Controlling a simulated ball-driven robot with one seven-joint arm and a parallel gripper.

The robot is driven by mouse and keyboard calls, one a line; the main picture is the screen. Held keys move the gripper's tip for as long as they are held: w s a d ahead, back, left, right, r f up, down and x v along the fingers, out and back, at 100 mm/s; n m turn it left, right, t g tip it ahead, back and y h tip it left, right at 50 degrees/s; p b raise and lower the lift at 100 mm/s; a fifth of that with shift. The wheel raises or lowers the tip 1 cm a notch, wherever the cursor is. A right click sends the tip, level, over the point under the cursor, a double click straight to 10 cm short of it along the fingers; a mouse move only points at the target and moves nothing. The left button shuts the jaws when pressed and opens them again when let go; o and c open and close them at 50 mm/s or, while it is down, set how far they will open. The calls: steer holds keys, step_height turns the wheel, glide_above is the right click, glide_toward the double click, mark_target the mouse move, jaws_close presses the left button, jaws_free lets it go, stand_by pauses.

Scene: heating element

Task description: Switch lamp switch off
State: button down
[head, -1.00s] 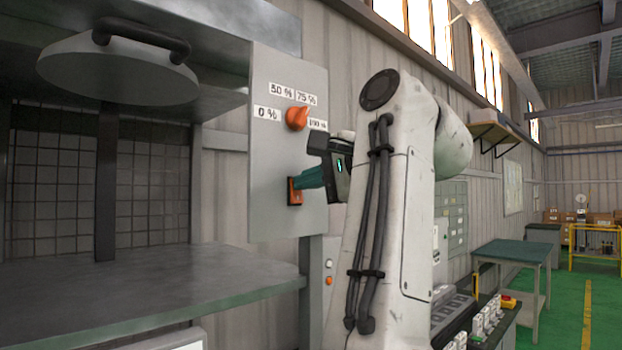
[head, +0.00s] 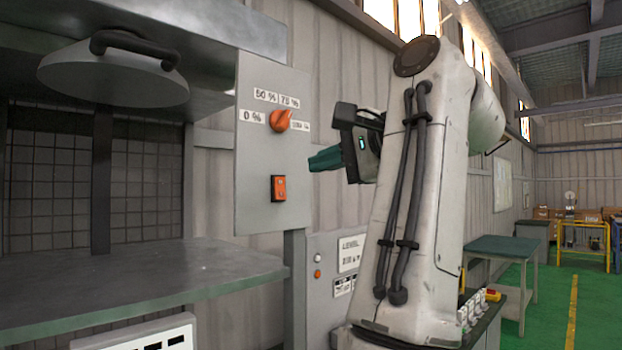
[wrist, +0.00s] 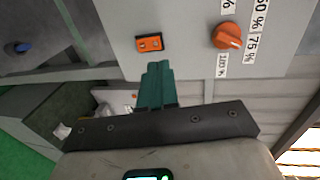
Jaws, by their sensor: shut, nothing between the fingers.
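The orange rocker switch (head: 278,188) sits low on the grey control panel (head: 255,150). It also shows in the wrist view (wrist: 149,44), just beyond my fingertips and a little to the left. Which way the rocker is tipped is too small to tell. My gripper (head: 312,163) is shut and empty, with its teal fingers pointing left toward the panel. The fingertips are to the right of the switch and a bit higher in the head view, apart from it. In the wrist view the closed fingers (wrist: 155,68) show together.
An orange dial (head: 281,120) with percent labels is above the switch on the same panel. A metal worktop (head: 140,285) with a round lid (head: 112,75) above it stands at left. A box with a small orange button (head: 317,273) is below right.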

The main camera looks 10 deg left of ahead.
steer(key=shift+r+b+v, duration=0.2)
steer(key=shift+b+v, duration=0.05)
steer(key=shift+v, duration=0.6)
steer(key=shift+r+b+v, duration=0.2)
steer(key=shift+v, duration=0.65)
steer(key=shift+r+b+v, duration=0.2)
steer(key=shift+b+v, duration=0.05)
steer(key=shift+v, duration=0.65)
steer(key=shift+w+a, duration=0.1)
